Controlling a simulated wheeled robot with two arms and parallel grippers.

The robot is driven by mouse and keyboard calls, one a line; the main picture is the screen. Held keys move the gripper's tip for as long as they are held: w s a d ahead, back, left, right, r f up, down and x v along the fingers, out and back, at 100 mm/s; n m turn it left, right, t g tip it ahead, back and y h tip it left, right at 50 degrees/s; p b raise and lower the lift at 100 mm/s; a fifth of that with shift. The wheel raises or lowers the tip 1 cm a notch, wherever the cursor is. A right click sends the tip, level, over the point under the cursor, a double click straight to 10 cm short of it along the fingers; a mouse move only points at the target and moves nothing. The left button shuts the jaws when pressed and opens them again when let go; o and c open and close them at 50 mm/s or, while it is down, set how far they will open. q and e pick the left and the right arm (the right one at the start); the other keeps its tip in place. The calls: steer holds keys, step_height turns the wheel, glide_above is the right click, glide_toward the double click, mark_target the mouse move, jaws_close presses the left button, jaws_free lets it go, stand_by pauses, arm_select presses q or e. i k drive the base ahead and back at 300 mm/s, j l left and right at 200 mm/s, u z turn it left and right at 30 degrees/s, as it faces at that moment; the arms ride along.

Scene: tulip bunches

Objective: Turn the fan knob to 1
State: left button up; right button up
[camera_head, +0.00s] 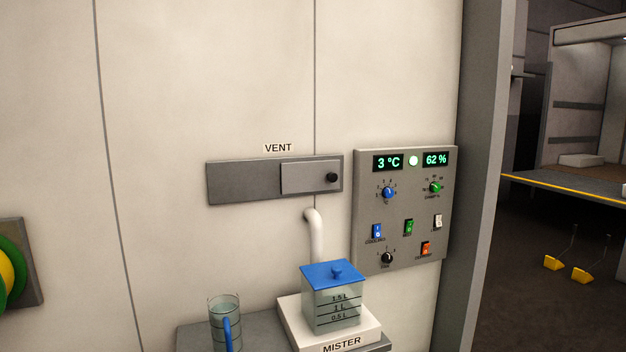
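The fan knob (387,258) is a small black dial low on the left of the grey control panel (440,205). Its label beneath is too small to read surely, and its pointer setting cannot be told. Above it on the panel are a blue knob (389,193), a green knob (435,187), and several rocker switches in blue, green, white and orange. The panel displays read 3 °C and 62 %, with a lit round lamp between them. Neither of my grippers is in view.
A vent (240,182) with a black-knobbed slider is left of the panel. An open doorway is at right, with yellow objects (566,268) on the floor.

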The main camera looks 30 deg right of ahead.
mark_target(387, 258)
steer(key=z, duration=0.5)
steer(key=k+l+z, duration=0.1)
steer(key=z, duration=0.35)
steer(key=l+z, duration=0.2)
steer(key=z, duration=0.3)
